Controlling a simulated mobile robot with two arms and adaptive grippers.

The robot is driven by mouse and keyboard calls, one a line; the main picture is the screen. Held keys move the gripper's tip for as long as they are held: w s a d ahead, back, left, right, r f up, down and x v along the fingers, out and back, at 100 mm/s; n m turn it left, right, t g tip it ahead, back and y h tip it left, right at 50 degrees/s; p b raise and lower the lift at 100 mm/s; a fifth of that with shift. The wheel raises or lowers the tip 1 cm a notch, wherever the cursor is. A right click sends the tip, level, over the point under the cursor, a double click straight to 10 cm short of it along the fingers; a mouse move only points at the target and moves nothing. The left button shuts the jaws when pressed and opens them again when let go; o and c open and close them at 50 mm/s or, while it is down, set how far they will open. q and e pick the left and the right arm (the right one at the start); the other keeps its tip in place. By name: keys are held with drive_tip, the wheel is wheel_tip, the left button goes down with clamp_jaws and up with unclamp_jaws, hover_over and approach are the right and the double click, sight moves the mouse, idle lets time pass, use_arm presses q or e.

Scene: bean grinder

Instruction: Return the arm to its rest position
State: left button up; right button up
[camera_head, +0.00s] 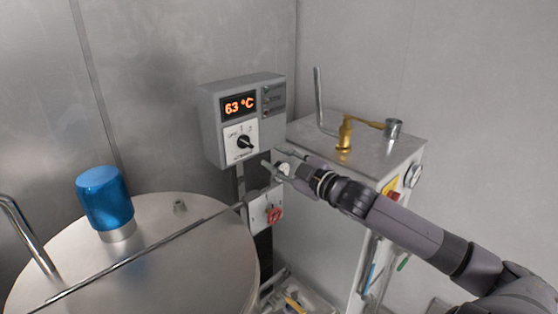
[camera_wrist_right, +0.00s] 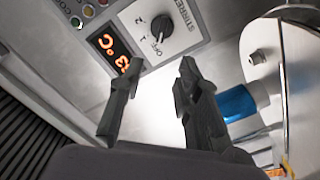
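My right arm (camera_head: 400,220) reaches in from the lower right in the head view. Its gripper (camera_head: 273,159) is just below and to the right of the grey control box (camera_head: 213,133). In the wrist view the two dark fingers of this gripper (camera_wrist_right: 150,72) are spread apart, with nothing between them. The box's display reads 63 °C, and its black rotary knob (camera_head: 245,143) shows clear of the fingers. The knob also shows in the wrist view (camera_wrist_right: 161,27), beyond the fingers. My left gripper is not in view.
A round steel vessel (camera_head: 190,250) with a blue cap (camera_head: 104,198) stands at the left. A red knob (camera_head: 274,214) on a white plate is below the gripper. A steel cabinet (camera_head: 370,150) with a brass fitting (camera_head: 345,132) stands close behind my arm.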

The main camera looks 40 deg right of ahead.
drive_tip(key=s+d+f+m+g+h, duration=0.15)
drive_tip(key=d+f, duration=0.35)
drive_tip(key=f, duration=0.7)
drive_tip(key=s+d+f+m+g+h, duration=0.1)
drive_tip(key=d+f+m+g+h, duration=0.2)
drive_tip(key=f, duration=0.9)
drive_tip(key=s+a+f+m+g, duration=0.1)
drive_tip(key=s+f, duration=0.4)
drive_tip(key=f, duration=0.6)
drive_tip(key=s+a+f+m+g+b, duration=0.1)
drive_tip(key=s+f+g, duration=0.2)
drive_tip(key=s+f, duration=0.3)
drive_tip(key=s+a+f+m+g, duration=0.1)
drive_tip(key=s+f, duration=0.5)
drive_tip(key=f, duration=1)
drive_tip(key=shift+a+f+g+y+b, duration=0.15)
drive_tip(key=shift+a+g+y+b, duration=0.2)
drive_tip(key=shift+g, duration=0.1)
drive_tip(key=s+a+f+g+y, duration=0.1)
drive_tip(key=s+a+f+g, duration=0.1)
drive_tip(key=s+a+f, duration=0.4)
drive_tip(key=s+a+f+g, duration=0.2)
drive_tip(key=s+a+f, duration=0.4)
drive_tip(key=s+a, duration=0.3)
drive_tip(key=s+a+f+g+y, duration=0.1)
drive_tip(key=s+a+f, duration=0.6)
drive_tip(key=s, duration=0.7)
drive_tip(key=shift+a+g+y+b, duration=0.3)
drive_tip(key=shift+a+g+b, duration=0.15)
drive_tip(key=shift+a+g, duration=0.35)
